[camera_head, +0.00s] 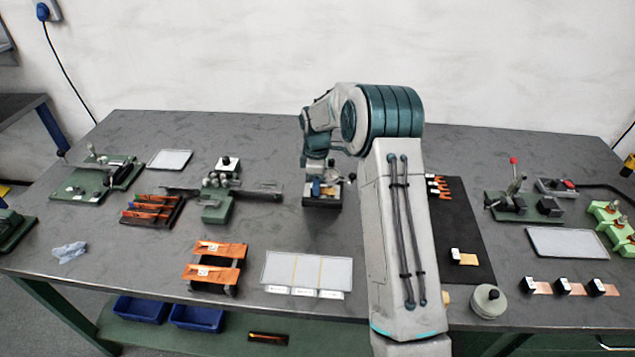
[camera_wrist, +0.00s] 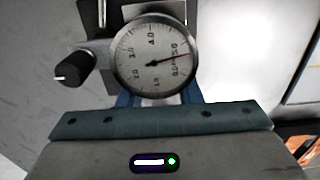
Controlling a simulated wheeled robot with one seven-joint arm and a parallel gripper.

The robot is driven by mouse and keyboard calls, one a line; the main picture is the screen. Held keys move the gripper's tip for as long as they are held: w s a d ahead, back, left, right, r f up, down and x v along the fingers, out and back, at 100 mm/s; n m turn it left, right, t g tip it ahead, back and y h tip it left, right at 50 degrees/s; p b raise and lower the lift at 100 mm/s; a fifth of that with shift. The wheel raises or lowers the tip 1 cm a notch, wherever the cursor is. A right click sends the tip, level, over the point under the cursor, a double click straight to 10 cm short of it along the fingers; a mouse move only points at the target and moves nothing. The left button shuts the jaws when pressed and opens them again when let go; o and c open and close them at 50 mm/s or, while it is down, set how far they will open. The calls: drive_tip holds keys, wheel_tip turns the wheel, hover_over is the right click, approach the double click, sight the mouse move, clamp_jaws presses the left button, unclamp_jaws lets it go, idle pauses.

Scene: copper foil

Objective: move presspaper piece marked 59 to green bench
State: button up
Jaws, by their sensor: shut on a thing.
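My gripper (camera_head: 320,180) is low over a small dial gauge stand (camera_head: 322,202) at the middle of the bench. It seems shut on a small white and orange piece (camera_head: 328,191), mostly hidden; I cannot read any mark on it. In the wrist view the round gauge dial (camera_wrist: 152,55) stands between and beyond my blue fingers (camera_wrist: 158,98), and hides what they grip. The large bench (camera_head: 150,235) has a grey top and a green frame. Two orange pieces with white labels (camera_head: 218,249) lie on a dark rack near its front; their marks are unreadable.
A dark mat (camera_head: 455,225) with small pieces lies right of my arm. A white divided tray (camera_head: 307,271) is at the front. A round grey pot (camera_head: 488,301) stands near the front edge. Green fixtures (camera_head: 215,200) stand left of my gripper. Another bench (camera_head: 25,115) is far left.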

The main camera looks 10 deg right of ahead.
drive_tip(key=shift+w+a, duration=0.3)
drive_tip(key=shift+a, duration=0.55)
drive_tip(key=shift+w+a, duration=0.25)
drive_tip(key=shift+a, duration=0.65)
drive_tip(key=shift+w+a, duration=0.3)
drive_tip(key=shift+a, duration=0.55)
drive_tip(key=shift+r+p, duration=0.15)
drive_tip(key=shift+p, duration=0.15)
wheel_tip(320, 180, up, 7)
drive_tip(key=p, duration=0.4)
idle(0.5)
drive_tip(key=shift+d, duration=0.15)
